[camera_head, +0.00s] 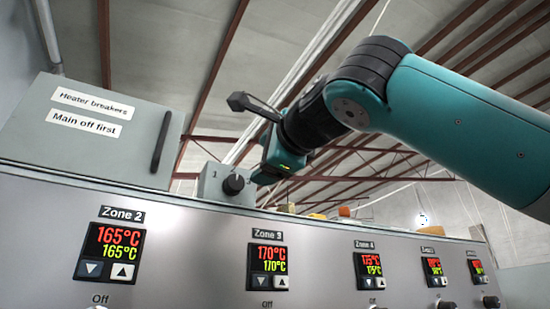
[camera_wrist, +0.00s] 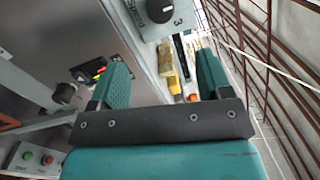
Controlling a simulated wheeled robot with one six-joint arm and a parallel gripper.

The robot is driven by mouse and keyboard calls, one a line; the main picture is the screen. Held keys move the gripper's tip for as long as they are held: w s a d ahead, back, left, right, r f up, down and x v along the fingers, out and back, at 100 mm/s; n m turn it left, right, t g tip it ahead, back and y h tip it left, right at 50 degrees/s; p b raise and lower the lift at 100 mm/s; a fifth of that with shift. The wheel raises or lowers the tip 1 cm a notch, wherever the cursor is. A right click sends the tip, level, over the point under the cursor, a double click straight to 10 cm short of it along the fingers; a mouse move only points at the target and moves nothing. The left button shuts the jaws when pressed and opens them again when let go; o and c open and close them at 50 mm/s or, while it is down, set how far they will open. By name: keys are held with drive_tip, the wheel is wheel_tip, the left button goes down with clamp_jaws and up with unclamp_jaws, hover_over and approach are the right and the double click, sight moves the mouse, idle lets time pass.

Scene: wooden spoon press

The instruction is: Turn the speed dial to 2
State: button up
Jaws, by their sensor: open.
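The speed dial is a black round knob (camera_head: 233,184) on a small grey box (camera_head: 212,187) that stands above the zone panel. In the wrist view the knob (camera_wrist: 160,10) is at the top edge, partly cut off, with part of the word "Speed" and a "3" printed by it. Its pointer setting is too small to tell. My gripper (camera_head: 262,172) is just right of the knob in the head view. In the wrist view my gripper (camera_wrist: 162,64) has its teal fingers wide apart and empty, with the knob beyond the fingertips. I cannot tell any contact.
A grey breaker box (camera_head: 85,130) with a dark handle stands left of the dial. Below, the metal panel (camera_head: 190,240) carries several zone displays. Yellowish items (camera_wrist: 168,67) show beyond my fingers. Green and red buttons (camera_wrist: 37,157) sit at lower left in the wrist view.

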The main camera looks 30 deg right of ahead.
drive_tip(key=shift+s+f, duration=0.1)
drive_tip(key=shift+s, duration=1.5)
drive_tip(key=w+a+f+n+g+y, duration=0.2)
drive_tip(key=w+a+f+n, duration=0.15)
drive_tip(key=f+n, duration=0.3)
drive_tip(key=w+a+f+n+g+y, duration=0.1)
drive_tip(key=w+a+f+n+g, duration=0.1)
drive_tip(key=a+f+n, duration=0.35)
wheel_tip(320, 180, down, 16)
drive_tip(key=n+g, duration=0.4)
drive_tip(key=n, duration=0.1)
drive_tip(key=s+d+f+n+g, duration=0.2)
drive_tip(key=s+f+n+g, duration=0.2)
drive_tip(key=s+f, duration=0.5)
drive_tip(key=s+d+f+n+g, duration=0.1)
drive_tip(key=s+f+n+g, duration=0.4)
drive_tip(key=s+f, duration=0.5)
wheel_tip(320, 180, down, 7)
drive_tip(key=shift+d+f+g+y, duration=0.15)
drive_tip(key=shift+d+g+y, duration=0.2)
drive_tip(key=shift+g, duration=0.45)
